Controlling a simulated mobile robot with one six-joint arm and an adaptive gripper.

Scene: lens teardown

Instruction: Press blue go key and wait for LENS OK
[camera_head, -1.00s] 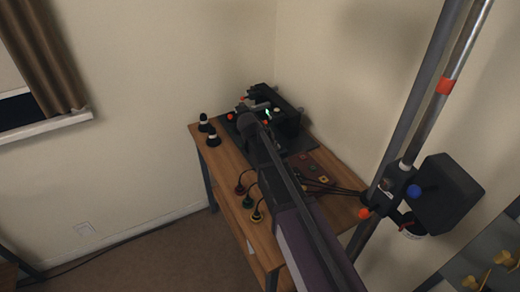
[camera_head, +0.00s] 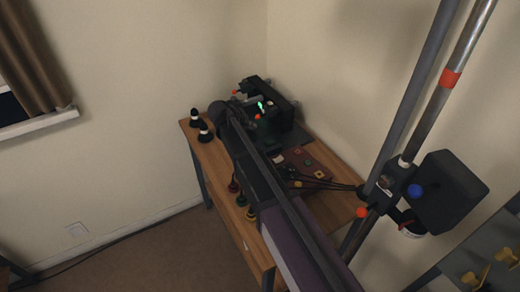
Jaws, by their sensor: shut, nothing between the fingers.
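A black device (camera_head: 285,115) with a small lit green display (camera_head: 261,106) stands at the back of the wooden table. The display text is too small to read. No blue key can be made out on this device, and my arm hides part of the area in front of it. A blue round knob (camera_head: 415,191) shows on a black box (camera_head: 450,190) on the metal column at right; I cannot tell whether it is the go key. My arm reaches across the table, its far end left of the device. My gripper cannot be made out.
Several coloured plugs (camera_head: 241,200) lie beside my arm. A brown panel (camera_head: 304,162) and dark cables (camera_head: 325,184) lie at right. The metal column (camera_head: 440,100) stands close on the right.

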